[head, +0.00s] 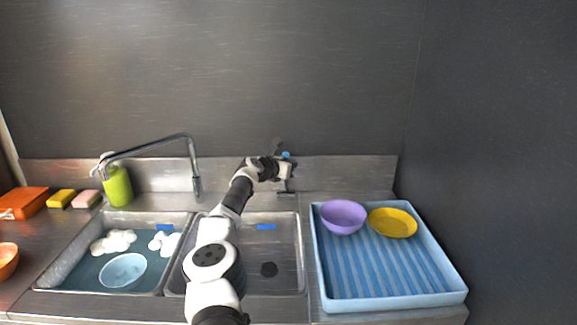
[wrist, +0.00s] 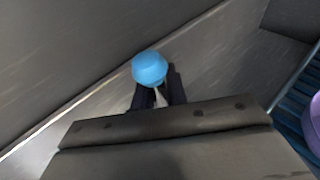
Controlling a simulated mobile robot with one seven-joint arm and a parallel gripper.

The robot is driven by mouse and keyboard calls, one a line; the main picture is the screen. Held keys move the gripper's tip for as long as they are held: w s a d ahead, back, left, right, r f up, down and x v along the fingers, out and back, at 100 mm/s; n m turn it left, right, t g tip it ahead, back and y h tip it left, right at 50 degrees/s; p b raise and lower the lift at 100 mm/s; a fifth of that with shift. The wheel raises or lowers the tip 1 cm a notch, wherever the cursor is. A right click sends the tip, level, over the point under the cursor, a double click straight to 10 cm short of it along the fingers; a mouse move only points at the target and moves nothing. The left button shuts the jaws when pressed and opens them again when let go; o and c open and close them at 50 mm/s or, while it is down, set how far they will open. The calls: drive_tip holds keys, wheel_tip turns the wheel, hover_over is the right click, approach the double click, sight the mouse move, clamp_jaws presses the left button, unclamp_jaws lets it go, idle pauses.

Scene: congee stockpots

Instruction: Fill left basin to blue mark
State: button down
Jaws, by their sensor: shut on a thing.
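The left basin (head: 62,268) holds teal water with white foam and a light blue bowl (head: 123,270). A blue mark (head: 165,227) shows on its back wall, above the visible water. The chrome tap spout (head: 196,180) ends near the divider between the basins; I see no clear stream from it. My gripper (head: 284,163) is at the back ledge behind the right basin, shut on a blue knob (head: 286,155). In the wrist view the blue knob (wrist: 150,69) sits at the dark fingertips (wrist: 158,92). The fingers hide part of its base.
The right basin (head: 285,255) looks empty, with a dark drain and its own blue mark (head: 266,227). A blue rack tray (head: 390,301) at right holds a purple bowl (head: 343,216) and a yellow bowl (head: 392,223). A green bottle (head: 118,186) and sponges (head: 61,199) stand left.

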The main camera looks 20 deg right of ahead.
drive_tip(key=c, duration=1.4)
unclamp_jaws()
drive_tip(key=shift+w, duration=0.1)
